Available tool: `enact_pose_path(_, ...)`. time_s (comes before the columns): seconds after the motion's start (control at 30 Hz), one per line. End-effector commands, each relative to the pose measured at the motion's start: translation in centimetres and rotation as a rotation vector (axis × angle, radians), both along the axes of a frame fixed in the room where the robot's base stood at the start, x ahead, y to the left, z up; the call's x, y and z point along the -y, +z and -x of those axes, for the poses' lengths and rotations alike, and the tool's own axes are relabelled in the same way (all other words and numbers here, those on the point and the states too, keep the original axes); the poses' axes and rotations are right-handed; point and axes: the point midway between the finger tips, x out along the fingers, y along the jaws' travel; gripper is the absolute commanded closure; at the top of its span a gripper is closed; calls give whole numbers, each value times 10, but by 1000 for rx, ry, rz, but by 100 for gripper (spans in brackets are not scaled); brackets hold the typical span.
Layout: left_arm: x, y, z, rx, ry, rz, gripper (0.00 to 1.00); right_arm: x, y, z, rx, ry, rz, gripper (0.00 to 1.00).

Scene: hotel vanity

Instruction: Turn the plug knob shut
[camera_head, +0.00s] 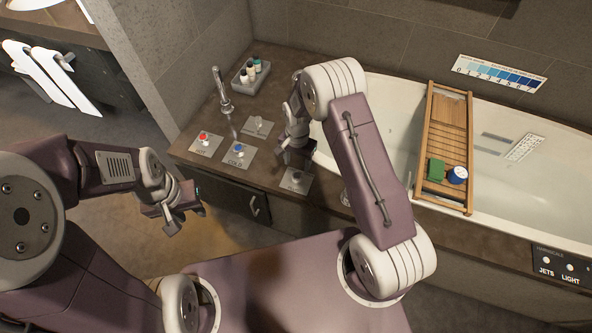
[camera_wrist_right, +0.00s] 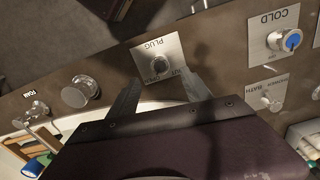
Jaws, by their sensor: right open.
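The plug plate (camera_wrist_right: 158,60) is a pale metal square lettered PLUG, set in the dark counter. Its small knob (camera_wrist_right: 160,66) sits by the plate's lower edge in the right wrist view. My right gripper (camera_wrist_right: 163,80) is open, with one finger on either side of the knob's area; I cannot tell whether either touches it. In the head view the plate (camera_head: 296,181) lies just below the right gripper (camera_head: 293,156), which hides part of it. My left gripper (camera_head: 185,217) looks open and empty, in front of the counter at the left.
A red HOT knob (camera_head: 203,136), a blue COLD knob (camera_head: 238,150) and a diverter plate (camera_head: 258,126) stand near a tall faucet (camera_head: 221,88). A bottle tray (camera_head: 250,73) is behind. A wooden bath caddy (camera_head: 445,140) spans the tub at the right.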

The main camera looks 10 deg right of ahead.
Motion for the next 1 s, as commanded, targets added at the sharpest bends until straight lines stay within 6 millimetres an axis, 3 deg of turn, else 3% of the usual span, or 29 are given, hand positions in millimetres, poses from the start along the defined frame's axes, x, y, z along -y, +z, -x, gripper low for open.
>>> enact_pose_path(0.1,0,-6,0,0,0,0,64,0,-30,1,-4,0,0,43)
enact_pose_path(0.3,0,-10,0,0,0,0,64,0,-64,0,-1,0,0,43)
enact_pose_path(0.67,0,-10,0,1,0,0,64,0,-73,0,0,0,0,43)
enact_pose_path(0.9,0,-10,0,0,0,0,64,0,-73,0,0,0,0,100)
enact_pose_path(1.0,0,-10,0,0,0,0,64,0,-73,0,0,1,0,100)
